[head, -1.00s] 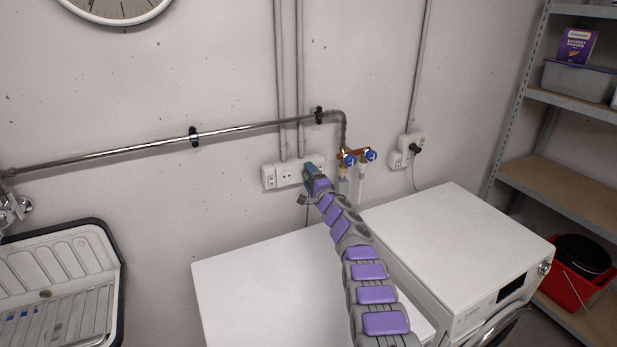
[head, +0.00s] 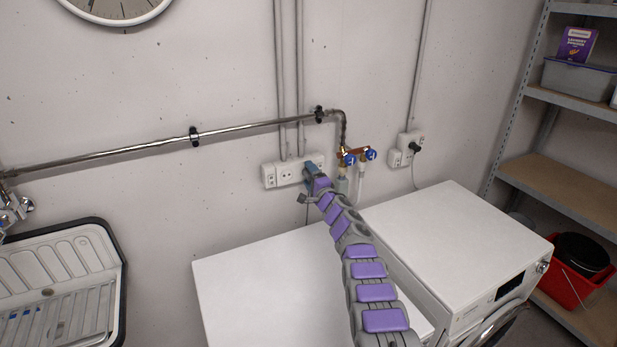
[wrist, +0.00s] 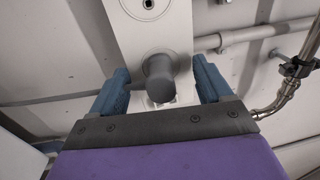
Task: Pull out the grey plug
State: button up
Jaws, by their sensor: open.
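The grey plug (wrist: 159,78) sits in the white wall socket strip (wrist: 183,22) in the wrist view. My gripper (wrist: 159,80) is open, with one blue finger on each side of the plug. Gaps show between the fingers and the plug. In the head view, my gripper (head: 311,168) is at the right part of the socket strip (head: 282,174), and my arm and gripper hide the plug there. A thin cable hangs below the strip.
Blue-handled water taps (head: 349,159) and a metal pipe (head: 250,128) are close to my gripper. Another socket with a dark plug (head: 414,148) is to the right. Two white machines (head: 255,280) (head: 455,240) stand below. Shelves (head: 560,190) are at the far right.

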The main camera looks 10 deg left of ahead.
jog(key=shift+c, duration=0.3)
jog(key=shift+w+r, duration=0.1)
jog(key=shift+r, duration=0.05)
jog(key=c, duration=0.6)
jog(key=shift+r, duration=0.4)
jog(key=c, duration=0.6)
jog(key=o, duration=1.4)
jog(key=shift+r, duration=0.1)
jog(key=shift+c, duration=0.2)
jog(key=shift+o, duration=0.2)
jog(key=shift+f, duration=0.2)
jog(key=shift+f, duration=0.35)
